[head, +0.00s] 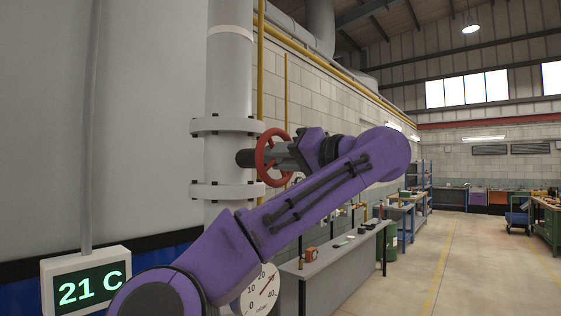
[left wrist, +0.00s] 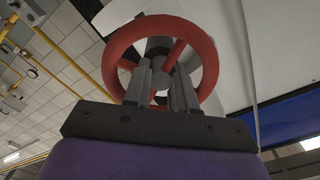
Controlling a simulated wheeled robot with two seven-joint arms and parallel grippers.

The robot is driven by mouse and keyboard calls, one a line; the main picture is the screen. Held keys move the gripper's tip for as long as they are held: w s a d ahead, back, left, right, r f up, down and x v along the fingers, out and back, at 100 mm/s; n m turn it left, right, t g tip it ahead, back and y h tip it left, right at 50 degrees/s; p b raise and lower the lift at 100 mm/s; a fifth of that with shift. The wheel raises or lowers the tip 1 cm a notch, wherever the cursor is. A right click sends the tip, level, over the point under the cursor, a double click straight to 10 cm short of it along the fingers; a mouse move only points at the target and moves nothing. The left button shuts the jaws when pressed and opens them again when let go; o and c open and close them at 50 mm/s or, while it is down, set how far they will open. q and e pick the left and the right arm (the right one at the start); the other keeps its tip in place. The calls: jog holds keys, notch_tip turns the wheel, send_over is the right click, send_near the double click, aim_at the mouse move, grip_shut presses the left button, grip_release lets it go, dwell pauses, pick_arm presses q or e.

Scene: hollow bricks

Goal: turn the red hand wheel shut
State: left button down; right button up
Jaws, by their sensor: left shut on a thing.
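The red hand wheel (head: 262,158) stands on a grey stem at the flanged white vertical pipe (head: 228,75). My left gripper (head: 282,156) reaches it from the right, with the purple arm crossing the middle of the head view. In the left wrist view the red wheel (left wrist: 207,62) fills the top centre, and the two grey fingers of the left gripper (left wrist: 160,82) reach into it. They are shut on the wheel around its middle; the exact part gripped is partly hidden by the fingers. My right gripper is in neither view.
A display reading 21 C (head: 88,286) is at the lower left. A round mbar gauge (head: 262,290) is below the arm. A grey bench (head: 335,262) with small items runs along the wall. Yellow pipes (head: 330,68) run along the wall.

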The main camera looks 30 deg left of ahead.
pick_arm(q)
jog(key=m+b, duration=0.1)
jog(key=m, duration=0.3)
jog(key=shift+m, duration=0.3)
jog(key=m, duration=0.3)
jog(key=shift+m, duration=0.3)
jog(key=m+b, duration=0.1)
jog(key=m, duration=1.2)
jog(key=shift+m, duration=0.3)
jog(key=m, duration=0.3)
jog(key=shift+m, duration=0.3)
jog(key=m+p, duration=0.1)
jog(key=m, duration=0.2)
jog(key=shift+s+m, duration=0.1)
jog(key=shift+m, duration=0.2)
jog(key=m, duration=0.4)
jog(key=shift+p, duration=0.35)
jog(key=shift+m, duration=0.3)
